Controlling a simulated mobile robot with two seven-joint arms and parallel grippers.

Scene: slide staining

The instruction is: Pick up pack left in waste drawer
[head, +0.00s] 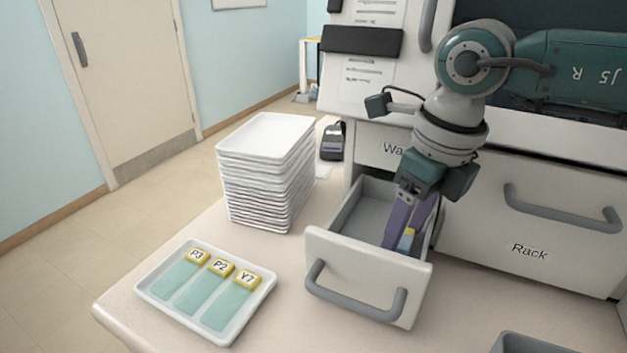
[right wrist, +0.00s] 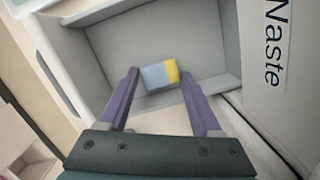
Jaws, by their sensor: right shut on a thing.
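The waste drawer (head: 370,270) is pulled open at the front of the cabinet. My right gripper (head: 408,238) reaches down into it from above, its purple fingers shut on the pack (head: 408,241). The pack is a small light-blue block with a yellow end. In the right wrist view, the pack (right wrist: 155,76) sits between the fingertips (right wrist: 160,76), above or at the grey floor of the drawer (right wrist: 210,55); I cannot tell whether it touches the floor. My left gripper is not in view.
A white tray (head: 150,287) with three yellow-labelled slides, P3, P2 and Y7, lies left of the drawer. A tall stack of white trays (head: 262,180) stands behind it. A closed Rack drawer (head: 530,225) is at right. A grey container (head: 525,344) shows at the bottom right.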

